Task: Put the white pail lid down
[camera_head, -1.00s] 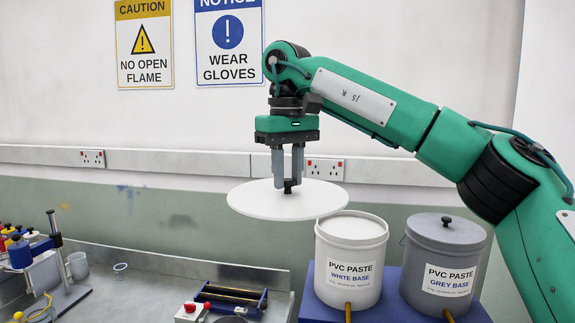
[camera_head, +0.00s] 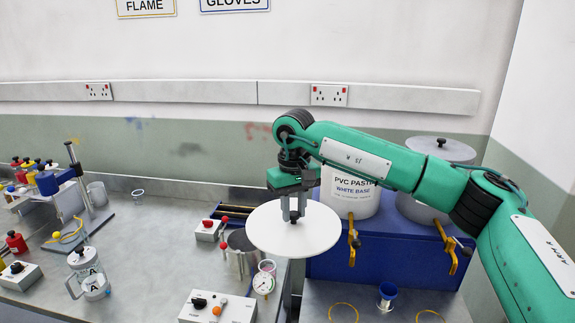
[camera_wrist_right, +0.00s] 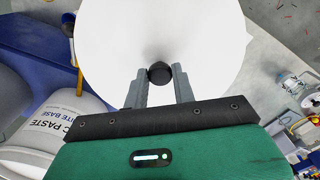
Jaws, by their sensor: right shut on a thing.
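The white pail lid (camera_head: 294,238) is a flat white disc with a dark knob, held level in the air left of the white pail. My right gripper (camera_head: 293,218) is shut on the knob. In the right wrist view the fingers (camera_wrist_right: 160,76) close on the black knob, and the lid (camera_wrist_right: 215,35) fills the top. The white pail (camera_head: 350,195), labelled PVC PASTE WHITE BASE, stands on the blue stand (camera_head: 385,262), partly hidden behind my right arm. My left gripper does not show.
The grey pail (camera_head: 425,205) stands right of the white pail with its lid (camera_head: 440,150) on. Below and left of the held lid are a metal pot (camera_head: 241,250), a gauge (camera_head: 264,284) and a control box (camera_head: 218,306). The bench (camera_head: 150,240) has bare room at its middle left.

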